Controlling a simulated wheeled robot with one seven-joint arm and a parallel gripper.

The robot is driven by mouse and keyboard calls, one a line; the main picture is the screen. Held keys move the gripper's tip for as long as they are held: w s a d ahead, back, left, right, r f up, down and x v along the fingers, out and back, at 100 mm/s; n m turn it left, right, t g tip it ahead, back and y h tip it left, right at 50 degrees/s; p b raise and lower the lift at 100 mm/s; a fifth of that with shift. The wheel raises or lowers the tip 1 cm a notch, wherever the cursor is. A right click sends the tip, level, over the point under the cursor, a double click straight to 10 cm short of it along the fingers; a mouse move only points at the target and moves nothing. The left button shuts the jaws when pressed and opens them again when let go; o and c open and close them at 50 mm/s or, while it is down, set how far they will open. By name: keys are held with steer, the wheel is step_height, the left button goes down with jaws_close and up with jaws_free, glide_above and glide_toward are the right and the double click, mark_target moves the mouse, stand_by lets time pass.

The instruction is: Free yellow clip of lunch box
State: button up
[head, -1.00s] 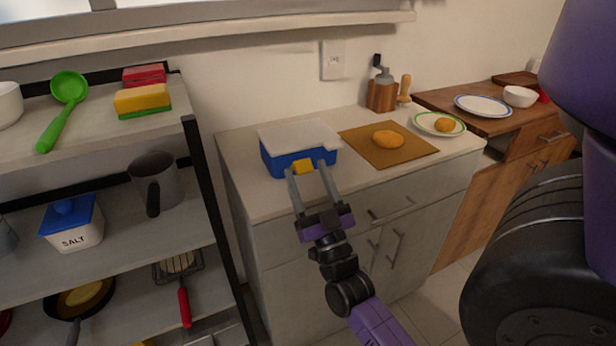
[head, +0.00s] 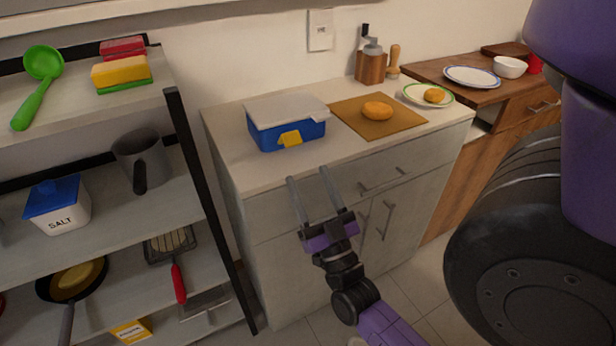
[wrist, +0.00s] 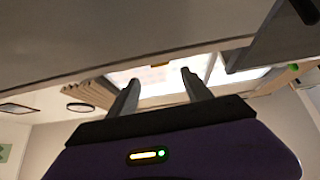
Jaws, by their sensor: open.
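The lunch box (head: 268,128) is blue with a whitish lid (head: 287,107) and sits on the left part of the light counter. Its yellow clip (head: 290,139) is on the front side, tilted outward and down from the lid. My gripper (head: 308,182) is open and empty, in front of and below the counter's front edge, apart from the box. In the wrist view my gripper (wrist: 158,85) shows two spread fingers with nothing between them. A small yellow-orange bit (wrist: 160,64) shows beyond the fingers at the edge of a pale surface; it may be the clip.
A brown board (head: 400,123) with a bread roll lies right of the box. A plate (head: 447,100) and a spice grinder (head: 371,65) stand behind. A shelf rack (head: 197,180) stands close on the left. Cabinet handles (head: 385,180) protrude below the counter.

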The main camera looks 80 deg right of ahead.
step_height(320, 180, up, 12)
steer(key=s+d+g+y+p, duration=0.1)
steer(key=g+y+p, duration=0.15)
steer(key=p, duration=1.85)
steer(key=g+y+p, duration=0.2)
steer(key=y, duration=0.1)
glide_toward(294, 141)
steer(key=x, duration=0.2)
steer(key=shift+p+x, duration=1.05)
steer(key=shift+x, duration=3)
